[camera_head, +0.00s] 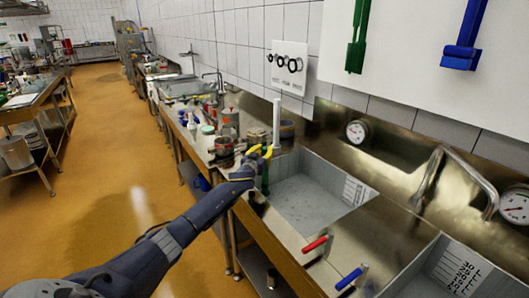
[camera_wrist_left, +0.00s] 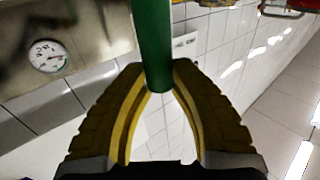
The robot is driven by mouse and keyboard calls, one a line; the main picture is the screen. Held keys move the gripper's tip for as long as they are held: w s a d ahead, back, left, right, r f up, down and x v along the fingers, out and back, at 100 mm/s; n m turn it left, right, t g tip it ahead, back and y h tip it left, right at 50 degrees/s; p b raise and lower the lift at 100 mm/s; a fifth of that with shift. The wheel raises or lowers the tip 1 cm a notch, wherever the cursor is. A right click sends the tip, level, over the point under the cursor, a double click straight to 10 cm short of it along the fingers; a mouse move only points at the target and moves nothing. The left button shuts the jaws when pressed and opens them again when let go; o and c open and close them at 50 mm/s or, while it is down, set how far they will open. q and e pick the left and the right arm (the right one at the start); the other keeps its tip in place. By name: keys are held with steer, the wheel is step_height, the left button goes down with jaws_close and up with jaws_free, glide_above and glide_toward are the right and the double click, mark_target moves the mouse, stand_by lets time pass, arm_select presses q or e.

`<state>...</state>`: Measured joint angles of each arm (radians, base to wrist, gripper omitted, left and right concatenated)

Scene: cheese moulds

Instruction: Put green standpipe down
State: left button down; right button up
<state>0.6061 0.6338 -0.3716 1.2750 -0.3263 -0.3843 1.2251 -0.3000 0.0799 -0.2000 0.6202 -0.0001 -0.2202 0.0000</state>
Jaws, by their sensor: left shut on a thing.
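The green standpipe (camera_head: 265,181) shows in the head view below my left gripper, at the near left corner of the left sink basin (camera_head: 300,205). It looks roughly upright. My left gripper (camera_head: 260,152), with yellow fingers, is shut on the pipe. In the left wrist view the green pipe (camera_wrist_left: 154,45) runs from the top edge down to the fingertips (camera_wrist_left: 158,85). I cannot tell whether its lower end touches anything. My right gripper is in neither view.
Pots (camera_head: 224,147) crowd the counter to the left. A curved steel tap (camera_head: 460,165) stands at right. The left basin's floor looks clear.

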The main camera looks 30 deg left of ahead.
arm_select(q)
steer(key=c, duration=1.2)
jaws_free()
steer(key=shift+f, duration=0.1)
steer(key=shift+r, duration=0.2)
steer(key=shift+s+f, duration=0.15)
steer(key=shift+s, duration=0.1)
steer(key=s, duration=0.3)
steer(key=s+d, duration=0.1)
steer(key=s, duration=0.3)
steer(key=s+d, duration=0.1)
steer(key=s, duration=0.3)
steer(key=shift+s+d, duration=0.15)
